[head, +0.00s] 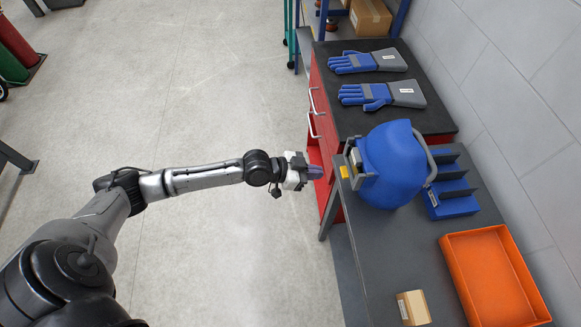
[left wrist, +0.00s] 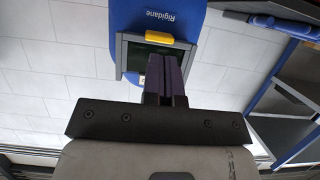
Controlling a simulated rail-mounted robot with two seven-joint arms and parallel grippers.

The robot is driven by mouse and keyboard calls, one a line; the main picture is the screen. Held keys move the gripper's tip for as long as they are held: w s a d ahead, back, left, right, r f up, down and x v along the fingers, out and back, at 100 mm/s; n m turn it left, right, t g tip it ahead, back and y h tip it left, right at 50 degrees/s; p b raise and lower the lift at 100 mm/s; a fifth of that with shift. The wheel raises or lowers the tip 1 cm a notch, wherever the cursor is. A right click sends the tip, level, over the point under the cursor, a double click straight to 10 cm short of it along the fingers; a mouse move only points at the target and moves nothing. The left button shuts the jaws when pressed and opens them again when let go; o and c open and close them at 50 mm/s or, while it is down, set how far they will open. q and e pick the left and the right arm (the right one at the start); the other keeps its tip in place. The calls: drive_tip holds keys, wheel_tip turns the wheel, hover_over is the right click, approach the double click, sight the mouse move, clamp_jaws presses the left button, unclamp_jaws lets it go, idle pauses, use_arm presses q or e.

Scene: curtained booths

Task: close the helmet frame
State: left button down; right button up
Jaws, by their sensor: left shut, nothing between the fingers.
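A blue welding helmet (head: 393,165) sits on the dark bench top. Its grey frame (head: 367,179) with a yellow tab (head: 344,171) faces left, toward my left gripper (head: 316,172). In the left wrist view, the frame (left wrist: 122,58) surrounds a dark green window (left wrist: 140,55), with the yellow tab (left wrist: 160,37) on its edge. My left gripper (left wrist: 166,84) is shut and empty, its purple fingers overlapping the window in that view. In the head view the fingertips appear a short way left of the frame; I cannot tell how far the frame stands open. My right gripper is out of view.
A blue slotted holder (head: 452,208) stands right of the helmet. An orange tray (head: 446,248) and a small cardboard box (head: 412,308) are nearer on the bench. Blue-grey gloves (head: 380,95) lie on the red cabinet (head: 326,114). Open floor lies left of the bench.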

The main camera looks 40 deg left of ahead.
use_arm(q)
drive_tip(key=v, duration=0.8)
drive_tip(key=shift+s+a+r, duration=0.1)
drive_tip(key=shift+a, duration=0.05)
